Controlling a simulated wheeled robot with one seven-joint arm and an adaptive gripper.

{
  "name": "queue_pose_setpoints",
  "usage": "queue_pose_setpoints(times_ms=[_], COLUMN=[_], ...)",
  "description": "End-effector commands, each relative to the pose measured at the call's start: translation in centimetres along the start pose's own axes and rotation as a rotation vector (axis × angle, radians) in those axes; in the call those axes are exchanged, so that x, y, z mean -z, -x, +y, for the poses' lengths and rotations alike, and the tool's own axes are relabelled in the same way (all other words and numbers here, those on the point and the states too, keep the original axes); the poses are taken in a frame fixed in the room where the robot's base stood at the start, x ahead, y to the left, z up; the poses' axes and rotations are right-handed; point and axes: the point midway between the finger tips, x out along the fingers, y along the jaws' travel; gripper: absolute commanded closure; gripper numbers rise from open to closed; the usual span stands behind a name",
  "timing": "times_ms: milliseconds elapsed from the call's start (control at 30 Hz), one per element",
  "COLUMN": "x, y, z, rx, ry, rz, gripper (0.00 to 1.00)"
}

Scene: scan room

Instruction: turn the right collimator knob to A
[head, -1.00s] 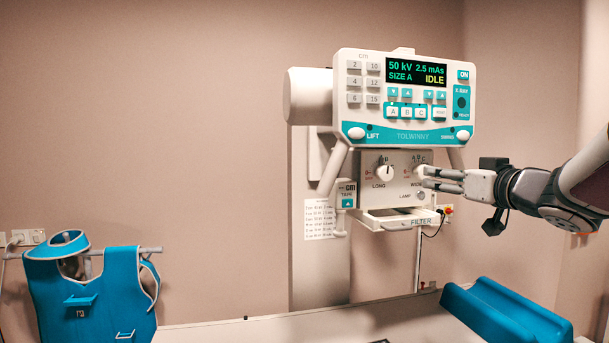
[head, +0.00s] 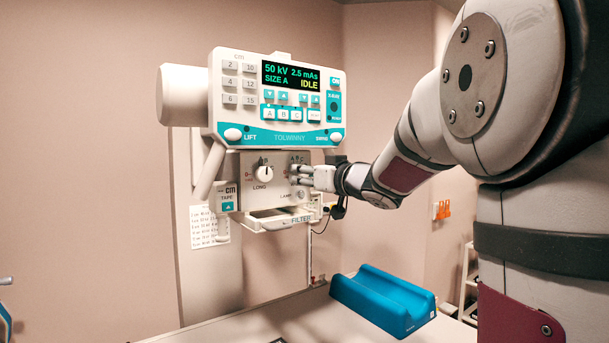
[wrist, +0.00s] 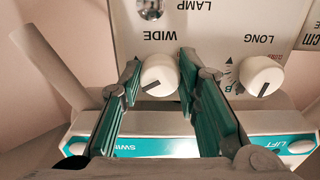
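The right collimator knob, marked WIDE (wrist: 158,76), is a round white knob with a dark pointer line. In the wrist view, where the lettering is upside down, its pointer runs to the lower left, which is upper right on the panel, the C side. My gripper (wrist: 160,82) has one teal-padded finger on each side of the knob, and both pads look to be against it. In the head view my gripper (head: 296,173) covers most of this knob below the letters A, B, C.
The LONG knob (head: 264,173) is close on the left, and the LAMP button (head: 301,194) and filter tray (head: 272,220) are below. The control console (head: 272,105) overhangs the knobs. A blue cradle (head: 383,300) lies on the table (head: 255,325).

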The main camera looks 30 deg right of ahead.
Motion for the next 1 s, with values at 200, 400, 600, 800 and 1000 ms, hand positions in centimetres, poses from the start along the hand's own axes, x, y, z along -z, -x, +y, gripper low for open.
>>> queue_pose_setpoints(times_ms=[200,400,600,800,1000], x=[0.01,0.01,0.02,0.05,0.02], y=[0.01,0.03,0.06,0.07,0.00], z=[-0.01,-0.03,-0.01,0.01,0.04], rx=[0.000,0.001,0.001,0.001,0.001], ry=[0.005,0.053,0.175,0.355,0.546], rz=[0.000,-0.001,-0.001,-0.001,0.000], gripper=[0.98,0.98,0.98,0.98,0.98])
